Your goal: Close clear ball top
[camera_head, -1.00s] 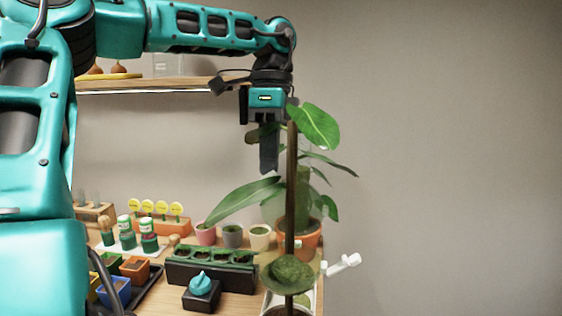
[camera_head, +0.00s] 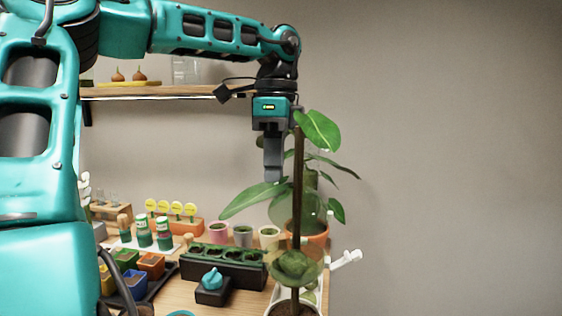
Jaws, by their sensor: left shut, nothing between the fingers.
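A clear ball (camera_head: 312,268) with green moss sits around the thin upright stem of a potted plant (camera_head: 298,180) at the right end of the table. A faint see-through shell shows above the moss, in front of the large leaves. It looks raised from the lower half, but its edges are hard to make out. My left gripper (camera_head: 273,178) points down just left of the stem, well above the moss. Its fingers are together and empty, and they look apart from the shell. My right gripper is not in view.
A dark seedling tray (camera_head: 225,273) and a small block with a teal knob (camera_head: 212,280) stand left of the plant. A white tool (camera_head: 346,258) sticks out at the right. A leafy plant in a terracotta pot (camera_head: 318,240) is behind. A shelf (camera_head: 150,92) runs along the wall.

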